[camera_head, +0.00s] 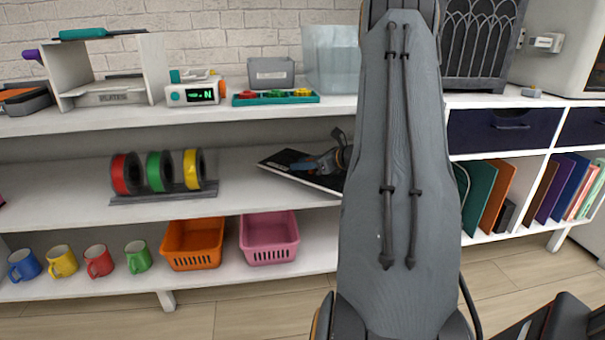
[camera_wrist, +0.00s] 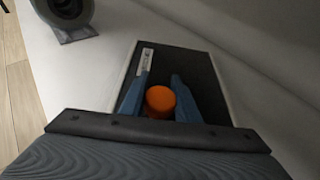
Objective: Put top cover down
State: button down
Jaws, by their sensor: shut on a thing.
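The top cover appears to be a flat black panel with a pale edge and a small label. In the head view the cover (camera_head: 283,160) is at the middle shelf, right of the spools, partly hidden by my arm. It also shows in the wrist view (camera_wrist: 190,64). An orange round knob (camera_wrist: 160,101) stands between the two blue fingers of my gripper (camera_wrist: 161,88), which is shut on it. In the head view my gripper (camera_head: 318,164) is over the cover. I cannot tell whether the cover touches the shelf.
The middle shelf (camera_head: 235,165) is clear between the cover and the spool rack (camera_head: 160,197). The upper shelf (camera_head: 135,120) is close above. Orange (camera_head: 193,262) and pink (camera_head: 270,257) baskets stand on the bottom shelf. Books (camera_head: 490,195) fill the right unit.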

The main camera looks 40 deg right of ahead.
aim_at(331, 180)
notch_tip(331, 180, down, 3)
jog(key=shift+r+b, duration=0.2)
jog(key=shift+b, duration=0.15)
jog(key=c, duration=1.3)
grip_release()
jog(key=shift+c, duration=0.2)
jog(key=p+v, duration=0.3)
jog(key=v, duration=0.9)
jog(key=shift+s, duration=0.1)
